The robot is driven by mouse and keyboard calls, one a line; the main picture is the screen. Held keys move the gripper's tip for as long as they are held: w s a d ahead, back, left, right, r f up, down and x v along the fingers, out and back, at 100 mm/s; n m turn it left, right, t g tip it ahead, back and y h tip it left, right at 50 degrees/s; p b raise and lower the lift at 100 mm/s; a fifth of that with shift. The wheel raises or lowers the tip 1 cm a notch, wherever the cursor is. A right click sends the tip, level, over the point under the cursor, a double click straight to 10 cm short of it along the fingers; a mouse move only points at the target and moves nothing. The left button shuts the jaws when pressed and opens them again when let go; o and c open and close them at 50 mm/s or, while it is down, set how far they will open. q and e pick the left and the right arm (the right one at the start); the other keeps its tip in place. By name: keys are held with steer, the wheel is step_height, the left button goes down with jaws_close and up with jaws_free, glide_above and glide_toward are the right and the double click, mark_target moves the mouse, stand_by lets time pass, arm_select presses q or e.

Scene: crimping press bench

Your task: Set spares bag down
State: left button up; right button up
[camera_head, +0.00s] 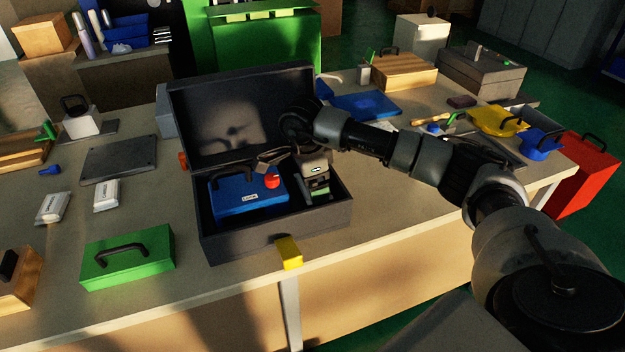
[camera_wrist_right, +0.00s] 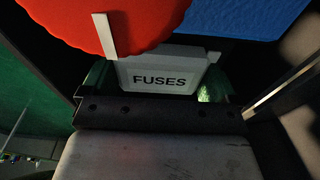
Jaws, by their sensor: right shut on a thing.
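A white packet labelled FUSES (camera_wrist_right: 157,72), which I take for the spares bag, sits between the green-tipped fingers of my right gripper (camera_wrist_right: 155,88). In the head view my right gripper (camera_head: 317,184) points down inside the right part of an open black case (camera_head: 225,248). It is shut on the packet, which is mostly hidden there. I cannot tell whether the packet touches the case floor. A blue unit (camera_head: 232,203) with a red knob (camera_head: 272,181) fills the left part of the case. The knob is close to the packet in the wrist view (camera_wrist_right: 115,22). My left gripper is not in view.
The raised case lid (camera_head: 235,110) stands behind my gripper. A yellow latch (camera_head: 288,252) is at the case front. A green box (camera_head: 128,262) and two white packets (camera_head: 52,208) (camera_head: 106,195) lie to the left. The table strip right of the case is fairly clear.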

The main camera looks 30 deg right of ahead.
steer(key=shift+f, duration=0.15)
steer(key=o, duration=0.6)
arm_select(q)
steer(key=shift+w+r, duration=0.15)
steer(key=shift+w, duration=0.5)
arm_select(e)
steer(key=shift+o, duration=0.2)
steer(key=shift+r, duration=0.2)
steer(key=shift+r+p, duration=0.5)
steer(key=shift+r, duration=0.1)
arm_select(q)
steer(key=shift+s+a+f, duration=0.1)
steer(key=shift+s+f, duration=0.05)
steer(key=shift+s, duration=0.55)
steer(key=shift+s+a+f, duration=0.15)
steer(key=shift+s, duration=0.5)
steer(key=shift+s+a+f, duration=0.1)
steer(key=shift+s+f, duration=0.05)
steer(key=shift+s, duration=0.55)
arm_select(e)
step_height(320, 180, up, 12)
steer(key=a, duration=0.1)
steer(key=shift+w+a+f, duration=0.2)
steer(key=shift+w, duration=0.05)
